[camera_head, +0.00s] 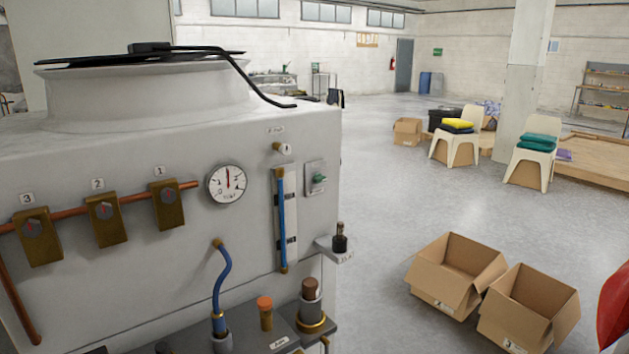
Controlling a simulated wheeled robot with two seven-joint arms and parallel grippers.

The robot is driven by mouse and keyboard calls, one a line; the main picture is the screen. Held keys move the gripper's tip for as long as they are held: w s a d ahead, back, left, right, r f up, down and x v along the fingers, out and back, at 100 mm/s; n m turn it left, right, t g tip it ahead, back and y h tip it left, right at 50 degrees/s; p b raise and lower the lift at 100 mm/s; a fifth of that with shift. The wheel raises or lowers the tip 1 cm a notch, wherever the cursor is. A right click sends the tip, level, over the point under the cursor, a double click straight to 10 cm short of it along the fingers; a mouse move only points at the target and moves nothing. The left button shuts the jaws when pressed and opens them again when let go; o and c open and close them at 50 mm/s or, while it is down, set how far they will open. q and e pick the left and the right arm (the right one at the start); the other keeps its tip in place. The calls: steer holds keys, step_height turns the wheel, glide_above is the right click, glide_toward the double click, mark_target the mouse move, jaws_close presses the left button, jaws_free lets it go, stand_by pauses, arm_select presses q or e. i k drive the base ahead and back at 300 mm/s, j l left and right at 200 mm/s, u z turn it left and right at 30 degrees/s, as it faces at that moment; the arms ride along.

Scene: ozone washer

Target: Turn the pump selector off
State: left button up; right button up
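The washer (130,160), a large pale grey machine, fills the left of the head view. On its front, near the right edge, is a small plate with a green switch (319,179). A small pale knob (283,149) sits to its upper left under a label too small to read. I cannot tell which of these is the pump selector, or its setting. Three brass blocks with dark dials, numbered 3 (35,230), 2 (104,212) and 1 (166,198), sit along a copper pipe. Neither gripper is in view.
A round gauge (227,184), a blue vertical tube (281,220) and a blue hose (222,280) are on the front. A ledge (270,338) with fittings juts out below. Two open cardboard boxes (455,268) (530,303) stand right. An unidentified red shape (614,310) is at the right edge.

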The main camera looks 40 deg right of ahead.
mark_target(317, 178)
steer(key=z, duration=2.25)
steer(key=i+j, duration=0.65)
steer(key=i, duration=0.1)
